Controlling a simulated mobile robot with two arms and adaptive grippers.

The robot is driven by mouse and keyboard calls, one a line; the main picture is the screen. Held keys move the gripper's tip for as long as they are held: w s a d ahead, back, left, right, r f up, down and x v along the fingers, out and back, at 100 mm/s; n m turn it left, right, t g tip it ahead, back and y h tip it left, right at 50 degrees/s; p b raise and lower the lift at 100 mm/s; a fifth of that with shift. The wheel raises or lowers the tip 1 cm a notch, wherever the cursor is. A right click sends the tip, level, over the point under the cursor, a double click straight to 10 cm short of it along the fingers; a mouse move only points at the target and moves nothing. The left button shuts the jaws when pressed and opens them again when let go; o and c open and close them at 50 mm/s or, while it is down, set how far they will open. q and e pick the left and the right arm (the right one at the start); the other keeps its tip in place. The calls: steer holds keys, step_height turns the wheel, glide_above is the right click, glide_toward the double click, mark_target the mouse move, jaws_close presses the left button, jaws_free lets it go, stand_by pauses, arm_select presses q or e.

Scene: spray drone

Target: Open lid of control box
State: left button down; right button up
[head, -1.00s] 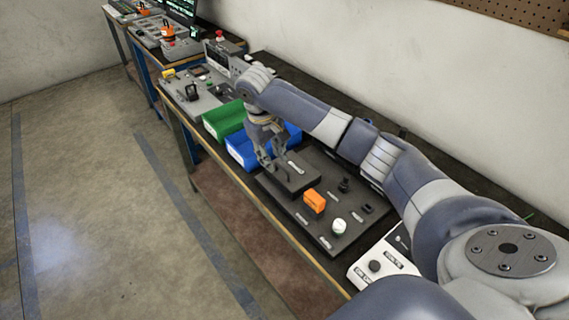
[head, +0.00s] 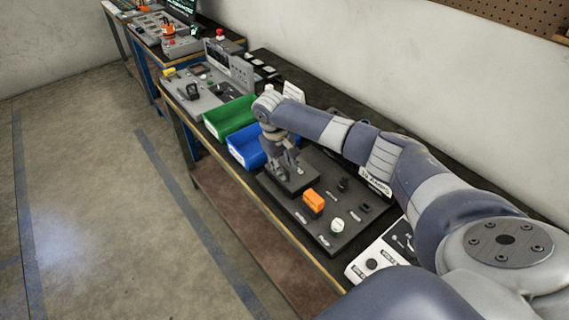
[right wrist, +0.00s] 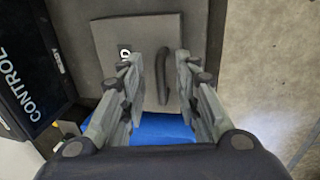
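The dark control box (head: 325,243) lies on the workbench. Its flat, square lid (head: 299,187) is at the box's end near the blue bin and looks closed. In the right wrist view the grey lid (right wrist: 112,32) carries a dark upright handle (right wrist: 162,75) and a small white mark. My right gripper (head: 284,172) is over the lid. In the wrist view its two fingers (right wrist: 157,62) are apart, one on each side of the handle, with gaps visible. I cannot tell how far the fingertips are above the lid. My left gripper is not in view.
An orange block (head: 313,201) and a white round knob (head: 337,225) are on the box beside the lid. A blue bin (head: 243,150) and a green bin (head: 229,119) stand beyond it. A white panel (head: 366,264) is nearer me. The floor at left is clear.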

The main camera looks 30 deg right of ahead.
steer(key=shift+f, duration=0.15)
jaws_close()
